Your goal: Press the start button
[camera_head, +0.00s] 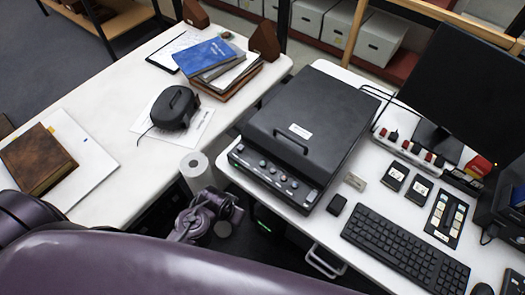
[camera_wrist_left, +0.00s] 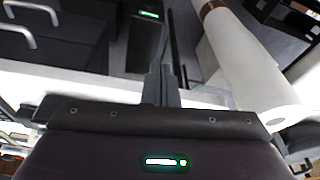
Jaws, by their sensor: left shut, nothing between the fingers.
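A black machine (camera_head: 310,118) with a closed lid and a handle on top sits on the right-hand white table. Its front control panel (camera_head: 270,178) carries a row of small knobs and buttons; I cannot tell which one is the start button. My left arm's purple links cross the bottom of the head view, with a jointed part near the gap between the tables. My left gripper (camera_wrist_left: 164,78) shows in the wrist view with its dark fingers together and nothing between them. The panel is not clearly seen in the wrist view. My right gripper is not in view.
A white roll (camera_head: 195,170) stands in the gap between the tables, left of the panel; it also shows in the wrist view (camera_wrist_left: 245,65). A keyboard (camera_head: 405,250) and monitor (camera_head: 462,85) are right of the machine.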

